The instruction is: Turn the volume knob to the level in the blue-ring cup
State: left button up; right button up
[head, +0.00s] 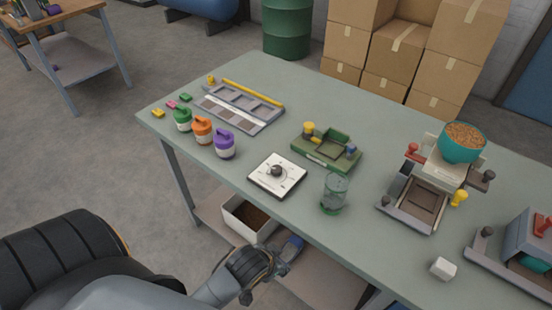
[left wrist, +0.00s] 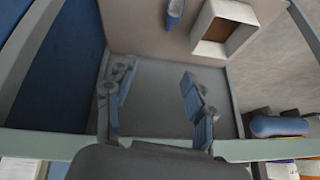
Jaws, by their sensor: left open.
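The volume knob (head: 276,171) is a dark round knob on a white square plate (head: 262,181) with marks around it, lying on the green table. A clear cup (head: 334,190) with a green-tinted bottom stands to the right of the plate. I cannot make out a blue ring on it, nor the level inside. My left gripper (head: 270,268) is low in front of the table edge, below and apart from the knob. In the left wrist view it (left wrist: 162,100) is open, its blue-padded fingers apart with nothing between them. My right gripper is not in view.
Green, orange and purple pots (head: 224,144) stand left of the plate. A green tray device (head: 327,150) stands behind it, and a machine with a teal bowl (head: 462,144) to the right. A white box (head: 244,215) with brown contents sits on the lower shelf.

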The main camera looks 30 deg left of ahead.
pick_arm(q)
notch_tip(320, 180, up, 11)
jog(key=w+t+p, duration=0.1)
jog(key=w+t, duration=0.1)
jog(key=w+d+r+m+t+h, duration=0.1)
jog(key=w+d+r+m+t, duration=0.15)
jog(key=w+r+t, duration=0.45)
jog(key=w+d+r+m+t+h, duration=0.1)
jog(key=w+d+r+t, duration=0.2)
jog(key=w+r, duration=0.7)
jog(key=d+r+m+t+h, duration=0.2)
jog(key=d+r+m+h, duration=0.5)
jog(key=r, duration=0.4)
jog(key=s+d+r+m+g+h, duration=0.2)
jog(key=d+m+g+h, duration=0.15)
jog(key=m+h, duration=0.3)
jog(key=m+g+y, duration=0.9)
jog(key=g+y, duration=0.6)
jog(key=g, duration=0.1)
send_near(276, 169)
notch_tip(276, 169, down, 9)
jog(key=p, duration=0.3)
jog(key=shift+w+r+p, duration=0.1)
jog(key=shift+w+p, duration=0.1)
jog(key=shift+p, duration=0.1)
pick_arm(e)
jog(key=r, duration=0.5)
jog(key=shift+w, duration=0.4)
